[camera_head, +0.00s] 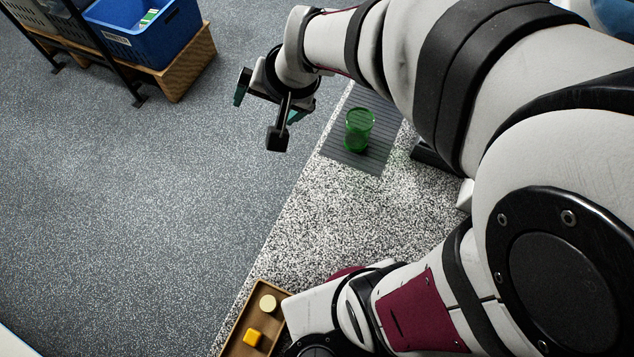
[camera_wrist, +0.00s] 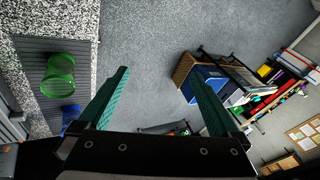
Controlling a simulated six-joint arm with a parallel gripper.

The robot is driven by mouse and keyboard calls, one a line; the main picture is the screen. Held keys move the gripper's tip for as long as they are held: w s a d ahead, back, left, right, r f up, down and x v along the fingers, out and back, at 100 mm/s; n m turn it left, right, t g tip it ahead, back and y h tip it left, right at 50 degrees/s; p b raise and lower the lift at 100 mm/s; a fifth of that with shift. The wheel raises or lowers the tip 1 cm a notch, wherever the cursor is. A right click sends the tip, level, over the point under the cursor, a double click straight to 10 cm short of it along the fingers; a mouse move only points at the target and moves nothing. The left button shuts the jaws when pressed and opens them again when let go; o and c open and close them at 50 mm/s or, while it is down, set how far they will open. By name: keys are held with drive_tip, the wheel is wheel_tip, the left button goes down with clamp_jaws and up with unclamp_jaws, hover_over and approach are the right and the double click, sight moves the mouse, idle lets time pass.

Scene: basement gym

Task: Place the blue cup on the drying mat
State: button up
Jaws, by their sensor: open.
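The drying mat (camera_head: 338,150) is a dark ribbed rectangle on the speckled counter. It also shows at the left of the wrist view (camera_wrist: 32,58). A blue object (camera_wrist: 70,114), which looks like the blue cup, is below the green glass in the wrist view. My gripper partly covers it, and it appears to stand on or at the edge of the mat. I do not make it out in the head view. My gripper (camera_head: 262,112) is open and empty, left of the mat and beyond the counter edge. Its teal fingers are spread in the wrist view (camera_wrist: 155,76).
A green glass (camera_head: 359,129) stands upright on the mat. A brown tray (camera_head: 235,343) with a yellow block (camera_head: 252,337) and a cream cylinder (camera_head: 267,304) sits at the front counter edge. A blue bin (camera_head: 150,38) stands on a wooden shelf across the open floor.

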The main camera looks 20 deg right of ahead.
drive_tip(key=s+d+g, duration=0.1)
drive_tip(key=s+g, duration=0.4)
drive_tip(key=s, duration=1.6)
drive_tip(key=shift+r+n+h, duration=0.2)
drive_tip(key=shift+n+h, duration=0.2)
